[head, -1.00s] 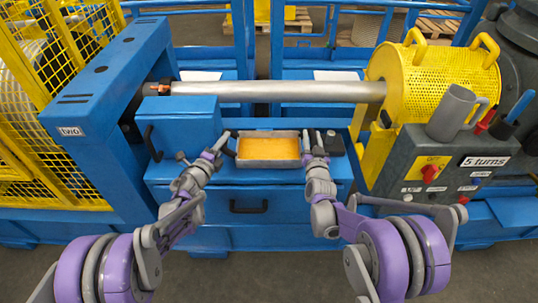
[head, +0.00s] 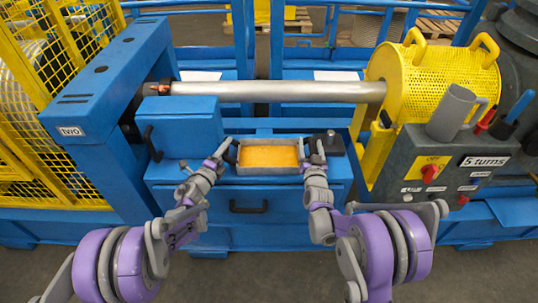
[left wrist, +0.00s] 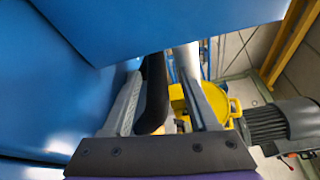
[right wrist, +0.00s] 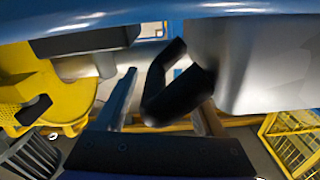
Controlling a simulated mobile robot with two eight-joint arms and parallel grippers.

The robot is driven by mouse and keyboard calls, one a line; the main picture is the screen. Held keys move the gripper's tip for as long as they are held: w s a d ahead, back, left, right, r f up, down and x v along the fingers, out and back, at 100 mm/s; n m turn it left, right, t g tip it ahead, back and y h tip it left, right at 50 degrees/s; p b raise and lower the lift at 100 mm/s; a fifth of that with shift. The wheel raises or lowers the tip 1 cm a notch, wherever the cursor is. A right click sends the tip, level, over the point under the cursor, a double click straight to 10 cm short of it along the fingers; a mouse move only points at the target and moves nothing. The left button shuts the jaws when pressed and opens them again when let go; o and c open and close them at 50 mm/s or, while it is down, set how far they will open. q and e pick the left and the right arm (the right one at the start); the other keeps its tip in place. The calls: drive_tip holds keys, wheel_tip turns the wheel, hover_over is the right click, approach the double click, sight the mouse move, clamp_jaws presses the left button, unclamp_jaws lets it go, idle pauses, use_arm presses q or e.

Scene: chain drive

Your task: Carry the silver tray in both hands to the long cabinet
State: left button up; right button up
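The silver tray (head: 270,171), a shallow rectangular pan with an orange inside, is level in front of the blue machine in the head view. My left gripper (head: 222,150) is at its left end and my right gripper (head: 313,148) at its right end. In the left wrist view a black handle (left wrist: 153,95) lies between the left fingers. In the right wrist view a bent black handle (right wrist: 165,85) lies between the right fingers, beside the tray's grey wall (right wrist: 245,65). Both grippers appear shut on these handles. Gaps at the fingertips are partly hidden.
A blue cabinet with a drawer handle (head: 249,206) lies just below the tray. A small black block with a knob (head: 331,142) stands close right. A long metal shaft (head: 275,91) runs behind. A grey control box (head: 445,165) with a mug (head: 451,113) is at right. Floor is free in front.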

use_arm(q)
drive_tip(key=shift+a, duration=0.1)
idle(0.3)
use_arm(e)
drive_tip(key=shift+s, duration=0.25)
use_arm(q)
drive_tip(key=v, duration=1.1)
drive_tip(key=shift+s+a, duration=0.15)
drive_tip(key=shift+s, duration=0.25)
use_arm(e)
drive_tip(key=s, duration=1.1)
drive_tip(key=shift+s+a, duration=0.2)
drive_tip(key=shift+a, duration=0.25)
